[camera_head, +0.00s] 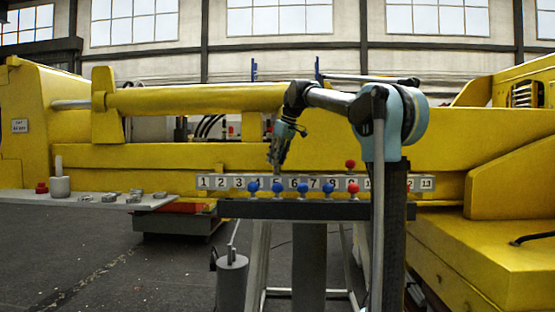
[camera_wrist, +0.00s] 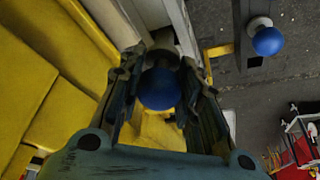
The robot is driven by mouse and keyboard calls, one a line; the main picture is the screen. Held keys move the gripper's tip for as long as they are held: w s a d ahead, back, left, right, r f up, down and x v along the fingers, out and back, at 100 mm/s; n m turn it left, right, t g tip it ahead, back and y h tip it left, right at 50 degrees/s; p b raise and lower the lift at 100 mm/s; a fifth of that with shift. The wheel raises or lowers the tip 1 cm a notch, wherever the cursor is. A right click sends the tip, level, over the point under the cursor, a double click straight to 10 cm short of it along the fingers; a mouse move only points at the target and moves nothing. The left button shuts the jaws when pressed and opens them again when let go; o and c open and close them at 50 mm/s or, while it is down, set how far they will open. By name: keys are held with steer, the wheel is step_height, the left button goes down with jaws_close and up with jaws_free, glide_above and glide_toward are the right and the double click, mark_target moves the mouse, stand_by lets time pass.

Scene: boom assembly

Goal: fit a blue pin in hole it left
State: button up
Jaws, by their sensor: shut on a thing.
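My gripper (camera_head: 275,165) points down at the numbered bar (camera_head: 226,183), close to the label 5. In the wrist view my gripper (camera_wrist: 160,95) is shut on a blue pin, whose round blue head (camera_wrist: 160,88) shows between the fingers. The pin's lower end is hidden there, so I cannot tell whether it is in a hole. In the head view the held pin cannot be made out. Several blue pins (camera_head: 303,188) stand in the dark rack in front of the bar. One more blue pin (camera_wrist: 267,41) shows in the wrist view, apart from the fingers.
A red pin (camera_head: 353,188) stands at the right of the rack (camera_head: 235,208), and another red pin (camera_head: 350,164) stands up at the bar near 9. A grey shelf (camera_head: 95,200) with small metal parts is at left. The yellow boom (camera_head: 160,157) runs close behind the bar.

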steer(key=shift+f, duration=0.25)
steer(key=shift+f, duration=0.35)
steer(key=shift+f, duration=0.35)
steer(key=shift+f, duration=0.35)
steer(key=shift+f, duration=0.25)
steer(key=o, duration=1.3)
steer(key=shift+r, duration=0.1)
